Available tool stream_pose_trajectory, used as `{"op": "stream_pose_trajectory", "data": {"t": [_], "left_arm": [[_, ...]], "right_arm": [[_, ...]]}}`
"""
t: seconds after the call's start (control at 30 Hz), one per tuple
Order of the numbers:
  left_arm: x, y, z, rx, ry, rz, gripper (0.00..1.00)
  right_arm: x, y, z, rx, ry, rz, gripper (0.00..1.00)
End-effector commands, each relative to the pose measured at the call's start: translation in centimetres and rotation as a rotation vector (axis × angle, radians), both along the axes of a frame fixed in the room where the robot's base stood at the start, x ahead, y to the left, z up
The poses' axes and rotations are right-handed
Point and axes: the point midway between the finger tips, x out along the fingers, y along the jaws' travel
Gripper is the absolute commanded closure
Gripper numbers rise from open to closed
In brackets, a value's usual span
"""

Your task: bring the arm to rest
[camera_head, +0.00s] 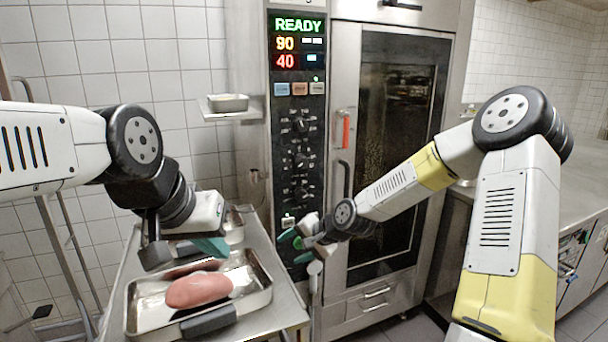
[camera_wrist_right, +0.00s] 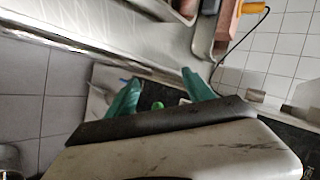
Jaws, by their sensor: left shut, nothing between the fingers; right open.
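My left gripper (camera_head: 210,247) comes in from the left and hangs over the back part of a metal tray. Its teal fingers are shut with nothing between them. My right gripper (camera_head: 294,246) is in front of the oven's control panel, near its lower part. Its teal fingers are apart and empty. In the right wrist view, the right gripper (camera_wrist_right: 160,94) shows two separated teal fingertips. Whether it touches the oven cannot be told.
A metal tray (camera_head: 262,299) holds a pink piece of meat (camera_head: 199,290) and stands on a steel cart (camera_head: 288,313). The tall oven (camera_head: 393,150) has a closed glass door and a red handle piece. A small pan (camera_head: 228,103) sits on a wall shelf. A steel counter (camera_head: 585,190) is at right.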

Motion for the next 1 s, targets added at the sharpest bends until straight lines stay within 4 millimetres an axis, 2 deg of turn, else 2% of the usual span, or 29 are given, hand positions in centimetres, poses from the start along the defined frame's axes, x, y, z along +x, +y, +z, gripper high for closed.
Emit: {"op": "stream_pose_trajectory", "data": {"t": [0.1, 0.27, 0.5, 0.7, 0.8, 0.9, 1.0], "left_arm": [[0.0, 0.0, 0.0, 0.0, 0.0, 0.0, 1.0], [0.0, 0.0, 0.0, 0.0, 0.0, 0.0, 1.0], [0.0, 0.0, 0.0, 0.0, 0.0, 0.0, 1.0], [0.0, 0.0, 0.0, 0.0, 0.0, 0.0, 1.0], [0.0, 0.0, 0.0, 0.0, 0.0, 0.0, 1.0], [0.0, 0.0, 0.0, 0.0, 0.0, 0.0, 1.0], [0.0, 0.0, 0.0, 0.0, 0.0, 0.0, 1.0]], "right_arm": [[-2.4, -2.4, 1.6, -0.204, -0.034, 0.084, 0.39], [-5.8, -6.3, 4.8, -0.43, -0.064, 0.162, 0.39], [-11.8, -11.6, 11.5, -0.665, -0.104, 0.222, 0.39], [-18.5, -14.8, 16.6, -0.752, -0.143, 0.254, 0.39], [-21.9, -15.9, 18.3, -0.757, -0.166, 0.274, 0.39], [-24.7, -16.6, 19.3, -0.747, -0.19, 0.295, 0.39], [-26.7, -16.9, 19.8, -0.732, -0.208, 0.314, 0.39]]}}
